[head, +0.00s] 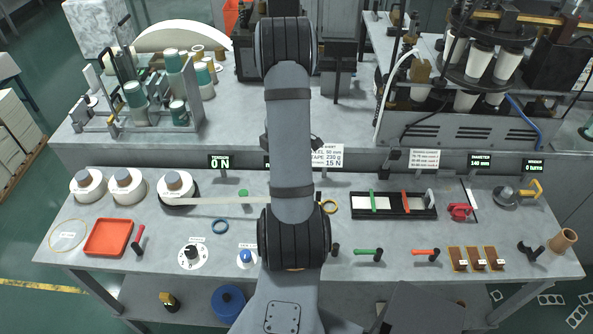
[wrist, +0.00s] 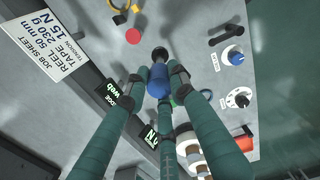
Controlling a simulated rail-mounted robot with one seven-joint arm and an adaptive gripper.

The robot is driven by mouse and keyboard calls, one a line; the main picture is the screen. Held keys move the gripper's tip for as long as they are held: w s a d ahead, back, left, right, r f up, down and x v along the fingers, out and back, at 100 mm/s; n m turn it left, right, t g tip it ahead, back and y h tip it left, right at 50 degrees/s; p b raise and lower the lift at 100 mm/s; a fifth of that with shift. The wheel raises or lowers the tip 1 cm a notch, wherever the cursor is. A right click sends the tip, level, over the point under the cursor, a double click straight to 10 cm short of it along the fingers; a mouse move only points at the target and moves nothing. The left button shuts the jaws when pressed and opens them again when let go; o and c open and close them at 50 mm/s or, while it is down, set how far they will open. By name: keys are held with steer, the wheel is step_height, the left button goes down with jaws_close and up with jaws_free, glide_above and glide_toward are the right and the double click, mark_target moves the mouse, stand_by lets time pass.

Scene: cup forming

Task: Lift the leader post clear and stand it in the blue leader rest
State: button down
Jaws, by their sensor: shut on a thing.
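My gripper (wrist: 161,76) is shut on a blue post-like piece (wrist: 158,82) with a dark round end, which I take to be the leader post. In the wrist view it sits between the fingertips; I cannot tell whether it is clear of the bench. In the head view my own arm hides gripper and post. A blue ring (head: 220,227), possibly the blue leader rest, lies flat on the bench left of my arm. It also shows in the wrist view (wrist: 206,94), apart from the held piece, with nothing visible in it.
A pale tape strip (head: 225,200) runs from the reel (head: 175,184) toward my arm, past a green piece (head: 243,193). A blue knob (head: 246,256) and a white dial (head: 192,255) stand near the ring. An orange tray (head: 108,238) lies left. A job sheet (wrist: 47,43) stands behind.

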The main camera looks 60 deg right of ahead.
steer(key=w+a+b, duration=0.1)
steer(key=w+a, duration=1.4)
steer(key=w, duration=0.2)
step_height(320, 180, down, 6)
steer(key=b, duration=0.6)
steer(key=shift+s+d+f, duration=0.15)
steer(key=shift+f, duration=0.05)
stand_by(0.4)
steer(key=shift+f+b, duration=0.9)
steer(key=shift+f, duration=0.15)
stand_by(1.7)
steer(key=c, duration=1.4)
jaws_free()
steer(key=o, duration=0.3)
steer(key=shift+o, duration=1)
steer(key=shift+r, duration=0.1)
